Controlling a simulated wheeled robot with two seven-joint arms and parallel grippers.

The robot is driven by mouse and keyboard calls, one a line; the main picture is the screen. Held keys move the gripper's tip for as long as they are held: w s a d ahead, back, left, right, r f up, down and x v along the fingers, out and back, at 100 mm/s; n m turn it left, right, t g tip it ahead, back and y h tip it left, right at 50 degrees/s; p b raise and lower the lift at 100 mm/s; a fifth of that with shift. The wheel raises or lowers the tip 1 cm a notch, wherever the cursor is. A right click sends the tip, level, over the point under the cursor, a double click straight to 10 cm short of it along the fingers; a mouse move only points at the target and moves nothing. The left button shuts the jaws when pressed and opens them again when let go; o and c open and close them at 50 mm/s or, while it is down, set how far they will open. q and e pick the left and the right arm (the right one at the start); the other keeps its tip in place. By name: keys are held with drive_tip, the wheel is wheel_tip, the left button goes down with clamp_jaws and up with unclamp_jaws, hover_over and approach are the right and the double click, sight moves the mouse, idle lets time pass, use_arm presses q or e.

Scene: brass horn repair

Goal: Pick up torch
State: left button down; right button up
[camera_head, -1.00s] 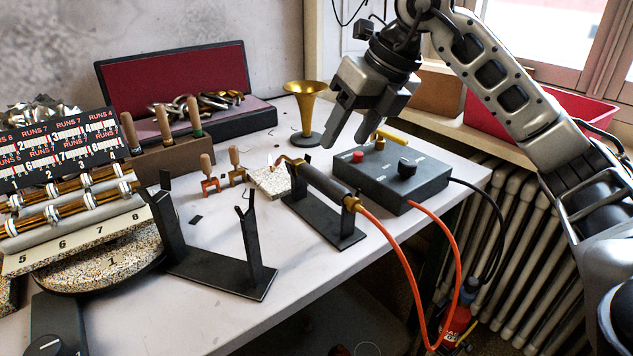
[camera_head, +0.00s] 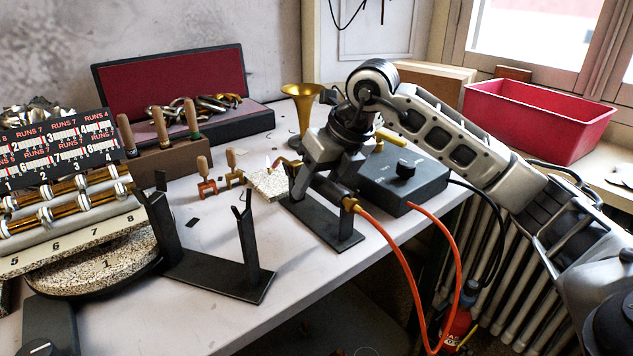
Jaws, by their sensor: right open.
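The torch (camera_head: 333,191) rests on its dark stand (camera_head: 338,232) near the middle of the table. Its body is black, with a brass fitting at the lower right end and an orange hose running from it. Its brass nozzle (camera_head: 286,162) points up and left, with a small pale flame at its tip. My right gripper (camera_head: 323,181) is open, pointing down, with its fingers on either side of the torch body. The fingers hide part of the torch; I cannot tell whether they touch it. My left gripper is out of view.
A grey control box (camera_head: 405,181) stands right of the torch. A brass bell (camera_head: 302,100) is behind. An empty black stand (camera_head: 215,272) and the racked horn parts (camera_head: 65,205) are to the left. The orange hose (camera_head: 402,262) hangs over the table edge.

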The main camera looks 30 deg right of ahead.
drive_tip(key=c, duration=1.1)
drive_tip(key=shift+o, duration=0.2)
drive_tip(key=shift+r, duration=0.1)
